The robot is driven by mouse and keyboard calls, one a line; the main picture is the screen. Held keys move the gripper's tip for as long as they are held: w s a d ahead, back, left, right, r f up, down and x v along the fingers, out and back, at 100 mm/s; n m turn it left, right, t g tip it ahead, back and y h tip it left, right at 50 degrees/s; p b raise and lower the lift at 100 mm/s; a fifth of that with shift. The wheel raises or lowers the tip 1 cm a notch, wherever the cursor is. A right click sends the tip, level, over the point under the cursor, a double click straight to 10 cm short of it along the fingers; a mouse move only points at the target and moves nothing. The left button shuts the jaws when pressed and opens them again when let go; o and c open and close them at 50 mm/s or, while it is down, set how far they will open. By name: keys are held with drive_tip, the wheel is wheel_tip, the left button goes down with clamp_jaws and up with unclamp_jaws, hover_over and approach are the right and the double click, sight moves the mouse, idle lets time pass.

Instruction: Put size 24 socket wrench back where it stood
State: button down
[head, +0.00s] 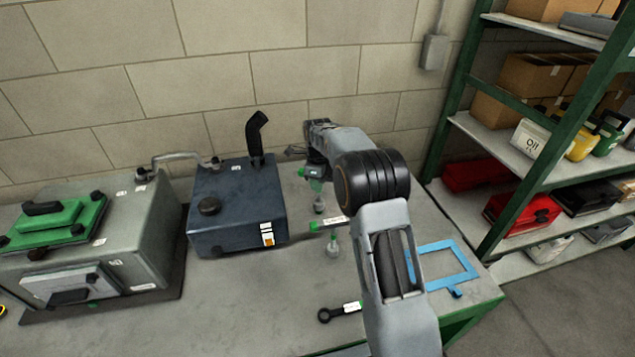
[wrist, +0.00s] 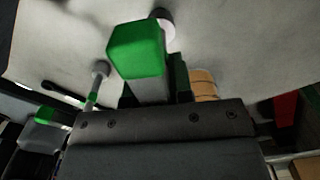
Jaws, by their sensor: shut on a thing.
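My gripper (head: 316,168) is over the bench, to the right of the dark blue tank. It is shut on a tool with a green part (head: 316,185), taken to be the socket wrench; no size can be read. In the wrist view the tool's green block (wrist: 137,50) stands out in front of the jaws. A grey socket-like piece (head: 320,205) shows just below the gripper; I cannot tell whether it is part of the held tool or touches the bench.
The dark blue tank (head: 235,210) and a grey-green machine (head: 140,235) stand left. A blue frame (head: 440,250) lies right. A green shelf rack (head: 510,150) stands beyond.

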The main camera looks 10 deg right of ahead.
drive_tip(key=shift+f+b, duration=0.75)
drive_tip(key=shift+f, duration=0.4)
drive_tip(key=c, duration=0.9)
unclamp_jaws()
drive_tip(key=shift+c, duration=0.2)
drive_tip(key=shift+o, duration=0.4)
drive_tip(key=o, duration=0.5)
drive_tip(key=shift+r, duration=0.1)
drive_tip(key=shift+r+p, duration=3.4)
drive_tip(key=shift+r, duration=1)
